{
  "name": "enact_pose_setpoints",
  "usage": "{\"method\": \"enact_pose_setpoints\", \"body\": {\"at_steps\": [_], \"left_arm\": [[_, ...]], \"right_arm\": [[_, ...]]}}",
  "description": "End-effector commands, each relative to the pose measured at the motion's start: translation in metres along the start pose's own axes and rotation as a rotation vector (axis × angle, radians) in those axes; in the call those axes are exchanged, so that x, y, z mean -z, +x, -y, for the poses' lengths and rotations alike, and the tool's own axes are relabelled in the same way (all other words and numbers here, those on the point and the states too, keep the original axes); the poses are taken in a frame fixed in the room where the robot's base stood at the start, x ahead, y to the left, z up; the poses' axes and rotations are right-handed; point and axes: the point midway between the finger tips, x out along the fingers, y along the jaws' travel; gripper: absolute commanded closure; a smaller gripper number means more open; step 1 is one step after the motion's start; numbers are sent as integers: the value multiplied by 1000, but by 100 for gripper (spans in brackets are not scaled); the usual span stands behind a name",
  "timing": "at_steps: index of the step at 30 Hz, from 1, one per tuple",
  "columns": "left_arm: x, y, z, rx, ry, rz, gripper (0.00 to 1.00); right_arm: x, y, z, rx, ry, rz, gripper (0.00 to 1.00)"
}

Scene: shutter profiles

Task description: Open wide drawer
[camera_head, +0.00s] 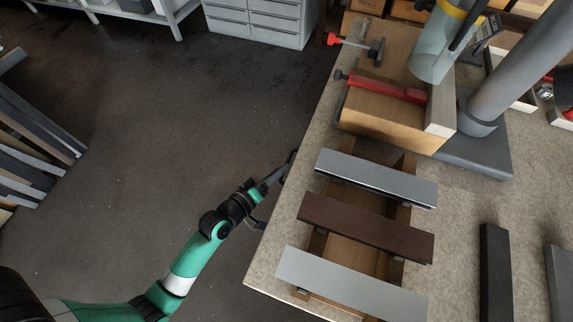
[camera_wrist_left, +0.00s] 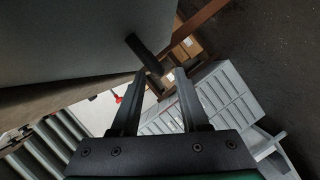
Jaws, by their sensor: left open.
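My left gripper (camera_head: 280,174) is at the left edge of the workbench in the head view. In the left wrist view its two dark fingers (camera_wrist_left: 160,78) are spread apart with nothing held between them. A dark bar handle (camera_wrist_left: 145,55) sticks out from a large plain grey front (camera_wrist_left: 70,40), which looks like the drawer front. The handle's outer end lies just ahead of the gap between the fingertips; whether it touches them I cannot tell. In the head view the benchtop hides the drawer front. My right gripper is not in view.
The benchtop (camera_head: 275,255) carries a wooden frame with two grey profiles (camera_head: 375,178) (camera_head: 350,284) and a brown one (camera_head: 365,227). A wooden box (camera_head: 390,118) with red clamps stands behind. A grey drawer cabinet (camera_head: 262,20) stands beyond open floor.

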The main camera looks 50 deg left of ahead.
Motion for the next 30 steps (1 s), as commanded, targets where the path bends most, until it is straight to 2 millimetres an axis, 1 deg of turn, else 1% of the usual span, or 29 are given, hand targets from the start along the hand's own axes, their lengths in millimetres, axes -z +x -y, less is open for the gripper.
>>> {"method": "enact_pose_setpoints", "body": {"at_steps": [1,3,6,9,16,20,21,23,24,30], "left_arm": [[-1,12,1,-3,0,0,55],[-1,23,2,-2,0,0,55],[-1,34,1,-1,1,0,55],[-1,39,0,0,-1,1,55],[0,40,0,1,-1,1,55],[0,39,0,1,0,0,79],[0,39,0,0,0,0,86],[0,39,0,1,0,0,97],[0,39,0,0,0,0,100],[0,39,0,1,0,0,100]], "right_arm": [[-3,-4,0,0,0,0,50],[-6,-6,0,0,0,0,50],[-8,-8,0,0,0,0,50],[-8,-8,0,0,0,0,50],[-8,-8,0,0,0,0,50],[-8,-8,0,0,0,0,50],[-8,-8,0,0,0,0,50],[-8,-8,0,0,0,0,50],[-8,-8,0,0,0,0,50],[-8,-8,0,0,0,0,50]]}}
